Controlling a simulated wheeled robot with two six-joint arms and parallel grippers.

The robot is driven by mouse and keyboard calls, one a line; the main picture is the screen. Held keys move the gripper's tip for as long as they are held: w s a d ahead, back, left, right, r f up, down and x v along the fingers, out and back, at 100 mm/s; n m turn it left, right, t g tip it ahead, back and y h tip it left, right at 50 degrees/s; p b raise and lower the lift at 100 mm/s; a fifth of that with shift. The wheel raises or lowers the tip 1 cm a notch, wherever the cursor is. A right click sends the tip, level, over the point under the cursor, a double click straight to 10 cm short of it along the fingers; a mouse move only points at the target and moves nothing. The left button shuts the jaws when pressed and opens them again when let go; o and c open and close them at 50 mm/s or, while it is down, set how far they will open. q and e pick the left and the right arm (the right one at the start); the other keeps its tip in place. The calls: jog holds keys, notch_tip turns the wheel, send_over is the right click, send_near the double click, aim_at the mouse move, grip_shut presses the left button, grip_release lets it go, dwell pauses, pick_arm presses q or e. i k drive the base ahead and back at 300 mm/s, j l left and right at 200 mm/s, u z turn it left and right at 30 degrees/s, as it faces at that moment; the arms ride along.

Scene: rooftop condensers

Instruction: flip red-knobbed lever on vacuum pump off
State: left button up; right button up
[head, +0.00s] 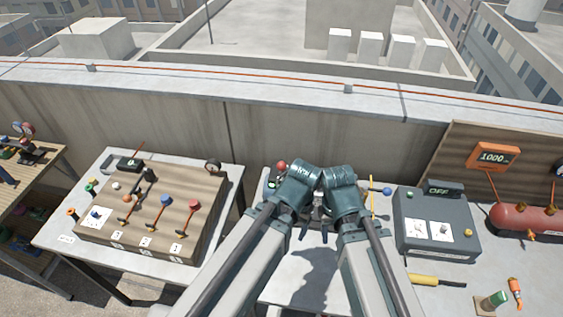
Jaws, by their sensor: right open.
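A red knob (281,166) shows just left of my left arm's wrist, at the back of the middle table. The body under it, with a dark blue-grey part (270,184), is mostly hidden behind my arms, so I cannot tell the lever's position. My right gripper (314,234) is open below the two wrists, over the middle table, and apart from the red knob. My left gripper is largely hidden by the arms, and its jaws cannot be made out.
On the left table, a brown panel (150,212) carries several knobbed levers. To the right, a grey box (436,222) has a display reading OFF. Further right are a red tank (528,219) and an orange 1000 display (493,157). A yellow-handled tool (436,280) lies in front.

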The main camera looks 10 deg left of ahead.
aim_at(280, 165)
jog(key=k+l, duration=0.65)
jog(key=k, duration=0.15)
jog(key=l+u, duration=0.05)
